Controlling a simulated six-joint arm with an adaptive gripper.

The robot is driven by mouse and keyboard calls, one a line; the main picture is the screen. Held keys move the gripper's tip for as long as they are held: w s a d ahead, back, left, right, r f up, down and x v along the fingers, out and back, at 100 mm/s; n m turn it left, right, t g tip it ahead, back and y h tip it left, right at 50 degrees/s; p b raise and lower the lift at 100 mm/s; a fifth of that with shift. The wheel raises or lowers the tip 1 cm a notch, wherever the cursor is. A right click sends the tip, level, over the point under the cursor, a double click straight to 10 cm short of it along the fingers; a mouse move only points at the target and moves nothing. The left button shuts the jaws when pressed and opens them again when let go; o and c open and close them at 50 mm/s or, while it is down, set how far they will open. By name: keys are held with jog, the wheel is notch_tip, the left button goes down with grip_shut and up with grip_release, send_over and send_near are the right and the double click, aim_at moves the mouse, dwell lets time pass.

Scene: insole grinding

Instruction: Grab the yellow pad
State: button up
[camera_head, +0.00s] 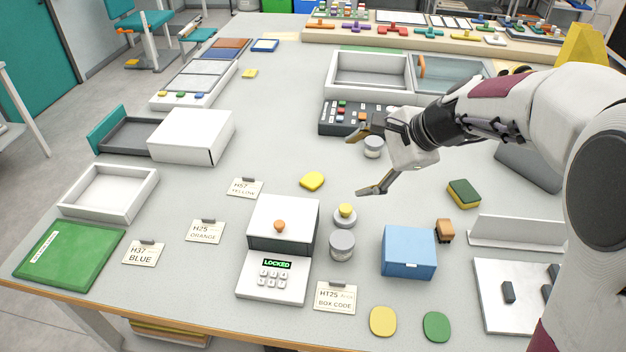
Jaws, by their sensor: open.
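Several yellow things could be the pad. A flat yellow oval pad (383,321) lies at the front edge of the table, left of a green oval pad (436,326). A thicker yellow piece (312,181) lies near the middle of the table. A small yellow square (250,73) lies toward the back. My gripper (363,162) is open, its fingers pointing left, above the table's middle and to the right of the thicker yellow piece. Nothing shows between its fingers. A small grey jar (374,148) shows behind the gap between them.
A white lockbox reading LOCKED (277,264), grey jars (342,245) and a blue box (409,252) stand between the gripper and the front pads. A yellow-green sponge (464,193) lies to the right. A white open tray (108,191) stands left. Table around the thicker yellow piece is clear.

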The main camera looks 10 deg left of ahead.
jog(key=w+a+f+m+y, duration=0.1)
jog(key=w+a+f+m, duration=0.15)
jog(key=w+f, duration=0.3)
jog(key=w+a+f+m+y, duration=0.1)
jog(key=w+f+m, duration=0.25)
jog(key=w, duration=0.25)
jog(key=m+t, duration=0.2)
jog(key=m, duration=0.4)
send_near(314, 179)
jog(key=shift+w+d, duration=0.15)
jog(key=shift+w, duration=0.4)
jog(key=shift+f, duration=0.1)
jog(key=shift+x, duration=1.25)
jog(key=shift+w+a+f, duration=0.1)
jog(key=shift+a+f, duration=0.4)
jog(key=shift+a, duration=0.2)
jog(key=shift+w+a+f, duration=0.15)
jog(key=shift+a+f, duration=0.35)
jog(key=shift+a, duration=0.15)
jog(key=shift+x, duration=1)
